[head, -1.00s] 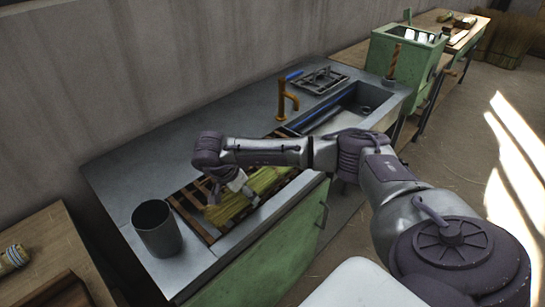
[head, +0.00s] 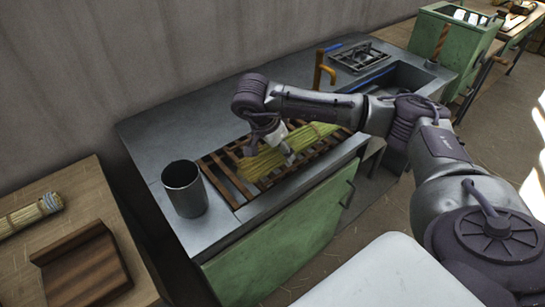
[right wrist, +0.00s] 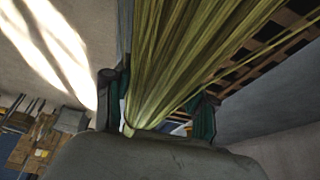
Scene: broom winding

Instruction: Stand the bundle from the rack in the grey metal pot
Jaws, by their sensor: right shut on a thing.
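The yellow-green straw bundle (head: 262,163) lies lengthwise along the slatted wooden rack (head: 226,179) in the head view. My right gripper (head: 288,155) is shut on the bundle from above, and my wrist hides part of it. In the right wrist view the bundle (right wrist: 185,70) runs up between the two fingers (right wrist: 160,118). I cannot tell whether it is clear of the slats. The grey metal pot (head: 185,190) stands upright on the counter, left of the rack, and looks empty. My left gripper is not in view.
The counter behind the pot is bare.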

